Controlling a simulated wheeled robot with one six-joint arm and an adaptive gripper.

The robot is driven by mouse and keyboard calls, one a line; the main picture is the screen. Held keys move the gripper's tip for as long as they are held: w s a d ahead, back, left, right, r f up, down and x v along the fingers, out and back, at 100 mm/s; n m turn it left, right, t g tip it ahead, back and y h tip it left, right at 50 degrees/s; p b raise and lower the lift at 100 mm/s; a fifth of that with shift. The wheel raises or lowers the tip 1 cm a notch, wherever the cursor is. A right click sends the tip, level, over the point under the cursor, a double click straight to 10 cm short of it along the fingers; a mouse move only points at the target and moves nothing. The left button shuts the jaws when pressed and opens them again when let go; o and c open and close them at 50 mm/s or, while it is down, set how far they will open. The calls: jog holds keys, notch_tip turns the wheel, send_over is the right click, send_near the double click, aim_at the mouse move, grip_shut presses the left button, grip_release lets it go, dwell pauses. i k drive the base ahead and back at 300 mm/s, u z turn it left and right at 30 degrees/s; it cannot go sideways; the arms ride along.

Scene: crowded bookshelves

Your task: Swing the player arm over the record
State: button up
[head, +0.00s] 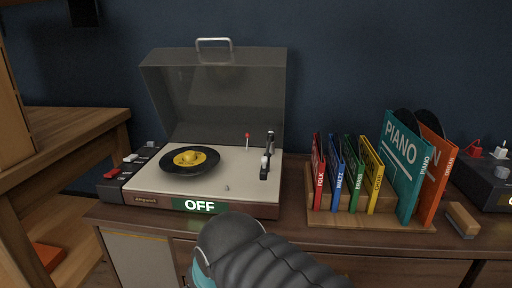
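A record player (240,193) stands on a wooden sideboard with its clear lid (215,95) raised. A black record with a yellow label (205,161) lies on its left part. The player arm (268,155) is a dark and light piece at the right side of the deck, apart from the record. A green sign on the front reads OFF (199,206). A small red-tipped stick (248,140) stands near the back of the deck. My dark arm crosses the bottom middle, in front of the sideboard. My gripper's fingertips cannot be made out.
A wooden rack (325,213) right of the player holds several coloured sleeves, with larger PIANO (402,160) and orange (436,170) sleeves. A small wooden-backed block (462,219) lies at the right. A dark box (488,180) stands at the right edge. A wooden table (70,130) is at the left.

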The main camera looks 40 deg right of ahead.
aim_at(263, 173)
jog(key=z, duration=1.75)
jog(key=k, duration=1.25)
jog(key=u, duration=1.3)
jog(key=i, duration=0.5)
